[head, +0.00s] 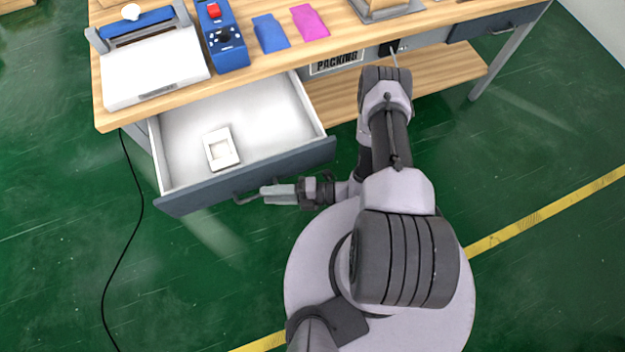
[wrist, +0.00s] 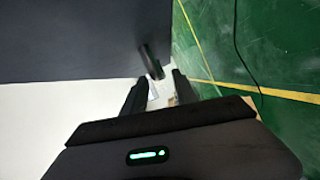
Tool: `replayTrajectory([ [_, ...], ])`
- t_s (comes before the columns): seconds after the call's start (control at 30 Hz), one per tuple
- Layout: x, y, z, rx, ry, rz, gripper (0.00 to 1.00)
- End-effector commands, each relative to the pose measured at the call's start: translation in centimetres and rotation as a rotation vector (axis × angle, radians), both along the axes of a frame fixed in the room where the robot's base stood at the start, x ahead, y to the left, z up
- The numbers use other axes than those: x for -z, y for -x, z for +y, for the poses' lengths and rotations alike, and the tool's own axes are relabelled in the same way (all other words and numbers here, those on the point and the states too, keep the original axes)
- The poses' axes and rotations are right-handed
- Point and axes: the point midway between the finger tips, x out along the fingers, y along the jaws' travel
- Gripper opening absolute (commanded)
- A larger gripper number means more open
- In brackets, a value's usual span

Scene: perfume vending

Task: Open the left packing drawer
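The left packing drawer (head: 245,176) is pulled well out from under the bench, its white inside showing. Its dark grey front also fills the upper left of the wrist view (wrist: 70,40). The dark bar handle (head: 243,199) is on the drawer front and also shows in the wrist view (wrist: 151,62). My gripper (head: 266,193) is at the right part of the handle, just outside the drawer front. In the wrist view my two fingers (wrist: 160,82) stand apart, with the handle close to the left fingertip. Contact cannot be made out.
A small white box (head: 221,148) lies in the drawer. The wooden bench (head: 270,72) carries a white and blue machine (head: 155,78), a blue control box (head: 223,40), and blue and pink pouches. Another drawer (head: 493,25) at the right is shut. The green floor before the drawer is clear, except a black cable at left.

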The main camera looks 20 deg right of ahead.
Motion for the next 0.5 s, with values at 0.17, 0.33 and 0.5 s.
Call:
replayTrajectory([
  [0.17, -0.7, 2.0, -4.9, 0.01, 0.003, -0.002, 0.34],
  [0.33, -1.0, 4.0, -9.3, 0.008, 0.003, -0.003, 0.34],
  [0.5, -1.1, 5.2, -11.8, 0.003, 0.001, -0.002, 0.34],
])
